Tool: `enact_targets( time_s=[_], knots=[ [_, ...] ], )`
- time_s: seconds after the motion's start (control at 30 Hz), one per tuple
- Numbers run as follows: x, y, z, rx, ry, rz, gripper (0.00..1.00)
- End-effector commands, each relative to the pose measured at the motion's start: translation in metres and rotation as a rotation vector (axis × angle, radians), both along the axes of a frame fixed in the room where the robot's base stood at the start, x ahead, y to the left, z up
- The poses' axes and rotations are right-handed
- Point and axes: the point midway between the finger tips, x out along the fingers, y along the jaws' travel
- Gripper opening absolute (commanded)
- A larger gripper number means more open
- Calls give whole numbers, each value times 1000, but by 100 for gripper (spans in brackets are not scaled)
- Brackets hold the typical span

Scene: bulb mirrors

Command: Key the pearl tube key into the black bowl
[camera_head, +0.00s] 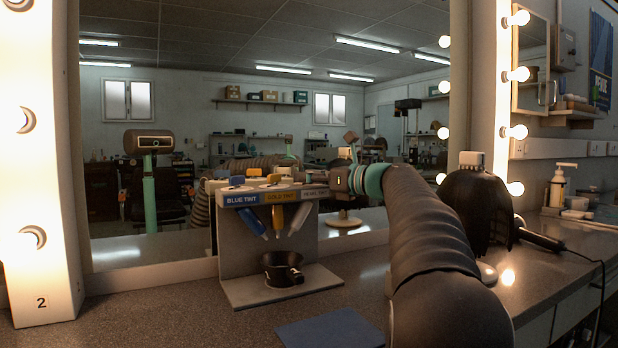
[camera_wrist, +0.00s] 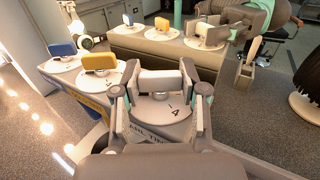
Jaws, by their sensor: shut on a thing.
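My gripper (camera_wrist: 160,100) is shut on the pearl tube key (camera_wrist: 160,82), a pale block standing on a white dial disc (camera_wrist: 158,108) with tick marks and a 4. In the head view my gripper (camera_head: 328,182) is at the right end of the dispenser top and hides most of this key. The pale pearl tube (camera_head: 300,218) hangs tilted beneath its partly hidden label. The black bowl (camera_head: 281,268) sits on the dispenser's base plate, under the tubes. I cannot tell whether anything is in it.
The gold key (camera_wrist: 100,62) stands close beside my gripper, with another key beyond it. Blue (camera_head: 250,222) and gold (camera_head: 277,218) tubes hang left of the pearl one. The mirror (camera_head: 180,215) is close behind. A dark blue mat (camera_head: 328,332) lies in front.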

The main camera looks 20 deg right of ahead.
Motion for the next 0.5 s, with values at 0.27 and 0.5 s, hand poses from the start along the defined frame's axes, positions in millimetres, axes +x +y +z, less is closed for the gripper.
enact_targets(
  time_s=[0.27, 0.5],
  knots=[
    [0, 1, 1, 0, -1, -50, 8],
    [-1, 3, 1, 0, -1, -199, 8]
  ],
)
